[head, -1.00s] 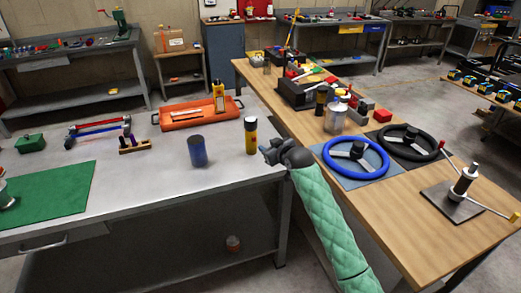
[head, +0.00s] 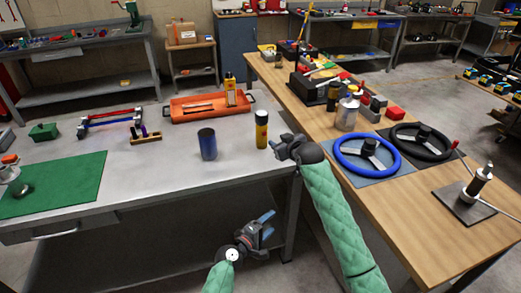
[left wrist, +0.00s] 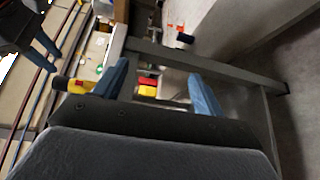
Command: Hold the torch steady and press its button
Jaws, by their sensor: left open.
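The torch (head: 261,130), a yellow cylinder with black parts, stands upright on the grey metal bench near its right edge. My right gripper (head: 278,146) is just right of the torch, pointing at it with a small gap. Whether its jaws are open is not clear. My left gripper (head: 268,216) is low in front of the bench edge, below the torch and apart from it. In the left wrist view its blue fingers (left wrist: 160,85) are spread with nothing between them. The torch's button cannot be made out.
An orange tray (head: 186,111) lies behind, and a green mat (head: 62,187) at the left. The wooden table (head: 413,205) at right holds two steering wheels. The bench front between mat and blue cylinder is clear.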

